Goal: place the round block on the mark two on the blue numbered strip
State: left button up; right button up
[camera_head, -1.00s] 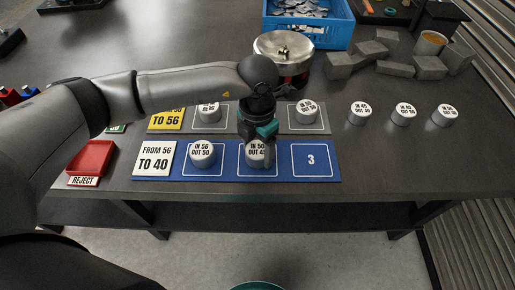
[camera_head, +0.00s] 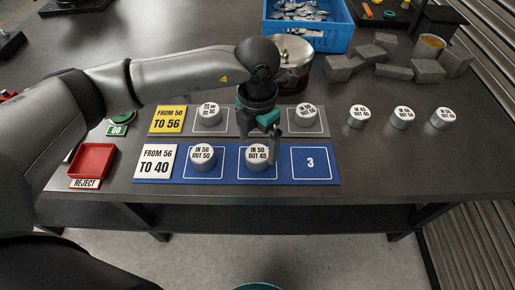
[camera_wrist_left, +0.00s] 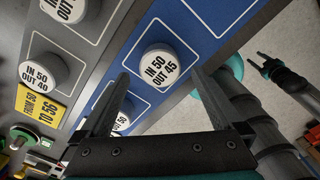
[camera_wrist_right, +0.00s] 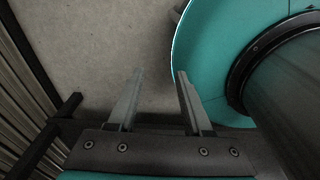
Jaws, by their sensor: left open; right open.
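The blue numbered strip (camera_head: 275,178) lies along the table front, labelled FROM 56 TO 40. A white-topped round block, IN 50 OUT 45 (camera_head: 257,157), stands upright on its middle square, covering the mark there. Another round block, IN 56 OUT 50 (camera_head: 203,157), stands on the first square; the square marked 3 is bare. My left gripper (camera_head: 268,134) is open and empty, above and just behind the middle block. In the left wrist view that block (camera_wrist_left: 159,65) shows between and beyond the open fingers, apart from them. My right gripper (camera_wrist_right: 155,74) is open and empty over the floor.
A grey strip (camera_head: 326,129) behind carries round blocks; my left arm hides part of it. Several loose round blocks (camera_head: 403,118) stand to the right. A red reject tray (camera_head: 92,160) is at left. A blue crate (camera_head: 318,38), a round metal-topped pot and grey bricks stand behind.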

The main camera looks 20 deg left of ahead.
aim_at(258, 153)
pick_arm(q)
notch_tip(258, 153, up, 8)
jog(key=p, duration=0.1)
pick_arm(e)
jog(key=shift+s+a+r, duration=0.6)
jog(key=shift+s+a, duration=0.05)
jog(key=shift+a, duration=0.05)
